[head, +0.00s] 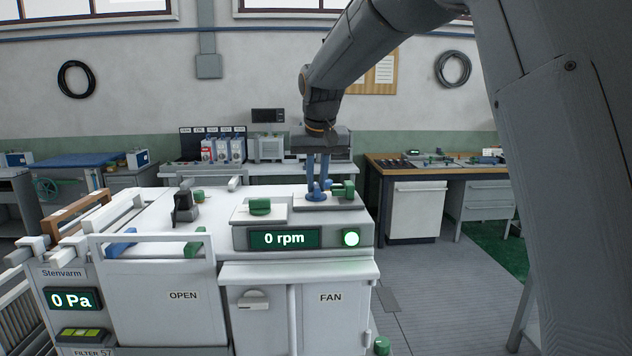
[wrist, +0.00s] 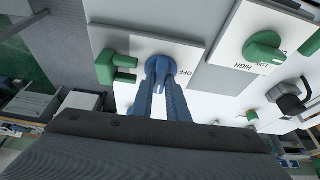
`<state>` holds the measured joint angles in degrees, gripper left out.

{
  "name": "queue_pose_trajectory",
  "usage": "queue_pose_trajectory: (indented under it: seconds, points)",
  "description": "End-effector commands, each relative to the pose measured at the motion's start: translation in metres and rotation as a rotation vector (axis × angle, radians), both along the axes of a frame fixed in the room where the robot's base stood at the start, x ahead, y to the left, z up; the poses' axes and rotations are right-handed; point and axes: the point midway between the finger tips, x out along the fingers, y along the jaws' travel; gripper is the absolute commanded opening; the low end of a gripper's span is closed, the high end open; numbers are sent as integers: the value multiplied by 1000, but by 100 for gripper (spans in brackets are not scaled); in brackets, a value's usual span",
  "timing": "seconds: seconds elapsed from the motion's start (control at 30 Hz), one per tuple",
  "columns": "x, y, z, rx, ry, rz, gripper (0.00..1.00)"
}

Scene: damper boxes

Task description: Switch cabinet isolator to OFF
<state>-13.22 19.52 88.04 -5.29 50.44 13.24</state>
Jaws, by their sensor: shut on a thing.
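A blue rotary knob (head: 316,196), which I take for the cabinet isolator, sits on a plate on top of the white cabinet, at its back right. In the wrist view the blue knob (wrist: 160,65) has an OFF label beside it on its white plate. My gripper (head: 318,182) points straight down on the knob. In the wrist view my gripper (wrist: 160,88) has its two fingers shut on the knob's raised grip, one on each side. The fingers partly cover the knob, and I cannot tell exactly which mark it points at.
A green bracket (wrist: 118,68) stands close beside the knob. A green LOW/HIGH knob (head: 260,206) and a black switch (head: 185,207) are on the same top. A white rail (head: 150,238) stands at the left.

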Motion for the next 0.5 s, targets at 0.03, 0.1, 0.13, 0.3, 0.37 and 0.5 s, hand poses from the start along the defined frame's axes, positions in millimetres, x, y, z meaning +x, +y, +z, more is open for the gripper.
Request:
queue_pose_trajectory:
  seconds: [0.03,0.1,0.13,0.3,0.37,0.5]
  points:
    - [0,-1,1,1,-2,17,0]
    - [1,-1,1,2,-2,51,0]
    - [1,-2,1,2,-2,70,0]
    - [1,-2,1,2,-3,200,0]
    - [2,-3,1,3,-4,253,0]
    - [2,-4,1,2,-3,386,0]
